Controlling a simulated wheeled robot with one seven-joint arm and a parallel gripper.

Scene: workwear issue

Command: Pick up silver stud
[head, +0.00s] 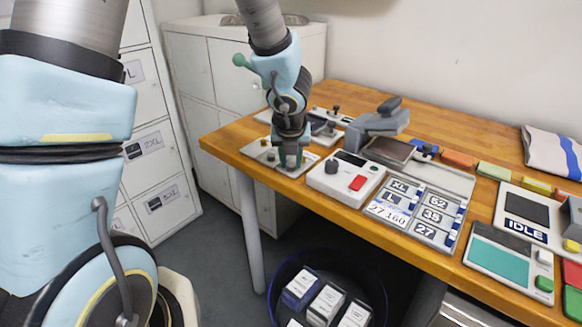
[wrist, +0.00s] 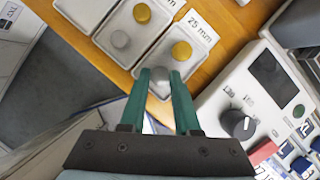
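The silver stud (wrist: 159,82) is a round grey knob in the small light tray (head: 256,152). In the wrist view it shows between the two green fingertips of my gripper (wrist: 160,76). The fingers stand apart, one on each side of it; whether they touch it I cannot tell. In the head view my gripper (head: 290,160) points down over the tray and hides part of it. A second silver stud (wrist: 120,39) lies to the left, and two gold studs (wrist: 142,13) (wrist: 181,50) lie farther up.
The wooden table edge is just in front. Label tiles (head: 410,210) lie farther right. A dark bin with boxes (head: 325,295) is below. Lockers stand left.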

